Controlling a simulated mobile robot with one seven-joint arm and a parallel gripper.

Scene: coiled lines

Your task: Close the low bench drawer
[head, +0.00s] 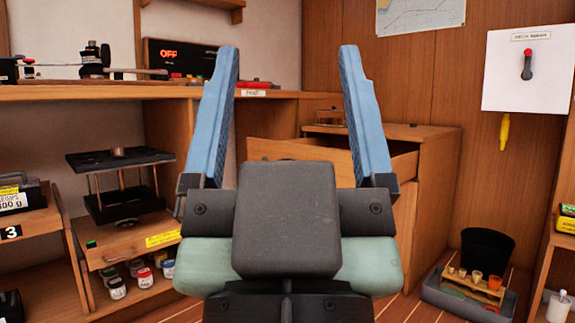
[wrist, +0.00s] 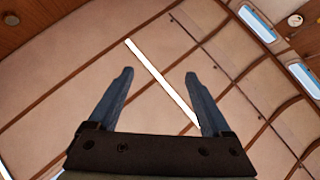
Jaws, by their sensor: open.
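A wooden drawer (head: 405,164) stands pulled out from the low wooden cabinet (head: 437,180) at the centre right of the head view. Its open top and part of its front panel (head: 268,150) show behind my gripper. My gripper (head: 294,50) is raised in front of it, nearer the camera, with its two blue fingers wide apart and nothing between them. The gripper body hides the lower part of the drawer and cabinet. In the wrist view my gripper (wrist: 159,73) is also open and empty, pointing toward the ceiling, and no drawer shows there.
A long wooden bench (head: 90,93) with equipment runs along the left. Below it are a black press-like stand (head: 118,160) and small bottles. A grey tray (head: 465,298) and black bin (head: 487,250) stand at right. The ceiling (wrist: 80,120) fills the wrist view.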

